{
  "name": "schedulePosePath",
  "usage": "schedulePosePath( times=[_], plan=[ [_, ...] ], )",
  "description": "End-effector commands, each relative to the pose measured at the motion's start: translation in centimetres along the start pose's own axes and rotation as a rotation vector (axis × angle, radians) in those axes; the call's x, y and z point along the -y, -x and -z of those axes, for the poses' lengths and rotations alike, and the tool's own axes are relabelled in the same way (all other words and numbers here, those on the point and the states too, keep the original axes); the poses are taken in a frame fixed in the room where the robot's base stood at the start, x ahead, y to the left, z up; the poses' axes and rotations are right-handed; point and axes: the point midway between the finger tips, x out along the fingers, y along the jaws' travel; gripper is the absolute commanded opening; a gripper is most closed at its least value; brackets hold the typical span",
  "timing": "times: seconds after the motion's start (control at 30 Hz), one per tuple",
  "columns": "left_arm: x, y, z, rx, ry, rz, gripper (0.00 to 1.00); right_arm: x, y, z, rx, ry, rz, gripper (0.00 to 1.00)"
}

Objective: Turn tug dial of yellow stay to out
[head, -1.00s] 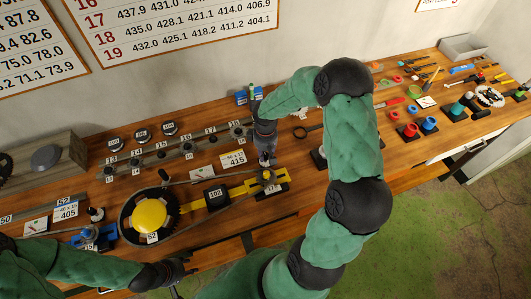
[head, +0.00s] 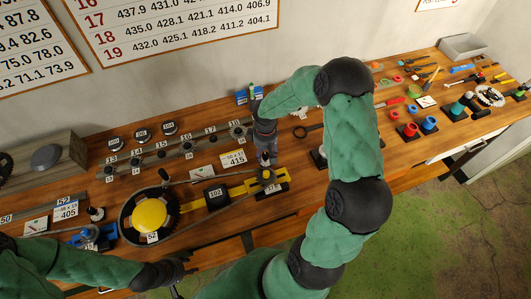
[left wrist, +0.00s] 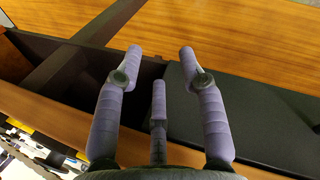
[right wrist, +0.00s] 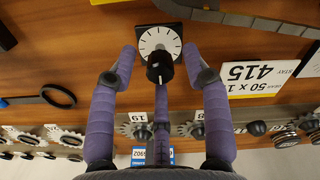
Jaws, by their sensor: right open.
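The yellow stay (head: 236,191) is a yellow bar on the bench with a large black chainring (head: 127,234) at its left end. The tug dial (right wrist: 154,36) is a white, black-ticked face on a dark square plate at the stay's right end, with a black knob (right wrist: 160,69). My right gripper (right wrist: 159,62) is open and points down over the dial, its fingers spread on both sides of the knob. In the head view it (head: 267,160) hides most of the dial. I cannot tell the dial's setting. My left gripper (head: 190,266) is open and empty near the bench front; its fingers (left wrist: 159,62) are apart.
A rail of numbered sprockets (head: 188,150) runs behind the stay. A card marked 415 (head: 233,159) and a black box (head: 216,196) are close by. Tools and coloured rings (head: 410,130) lie farther right. An open drawer space (left wrist: 60,65) shows below my left gripper.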

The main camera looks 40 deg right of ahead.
Motion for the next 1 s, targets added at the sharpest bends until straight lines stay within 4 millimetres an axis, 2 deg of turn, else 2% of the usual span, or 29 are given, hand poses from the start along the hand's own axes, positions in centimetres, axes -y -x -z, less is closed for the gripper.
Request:
schedulePosePath(
  times=[0.17,0.4,0.6,0.8,1.0],
  plan=[
    [0.0,0.0,0.0,0.0,0.0,0.0,0.4,-0.1,2.0,0.1,-0.004,0.0,-0.003,0.49],
    [0.0,0.0,0.0,0.0,0.0,0.0,0.4,-0.1,6.8,0.1,-0.005,0.001,-0.003,0.49],
    [0.0,0.0,0.0,0.0,0.0,0.0,0.4,0.0,10.0,0.1,-0.003,0.002,-0.002,0.49],
    [0.0,0.0,0.0,0.0,0.0,0.0,0.4,0.0,11.6,0.0,-0.001,0.001,0.0,0.49],
    [0.0,0.0,0.0,0.0,0.0,0.0,0.4,0.0,11.8,0.0,0.0,0.001,0.0,0.49]
  ],
)
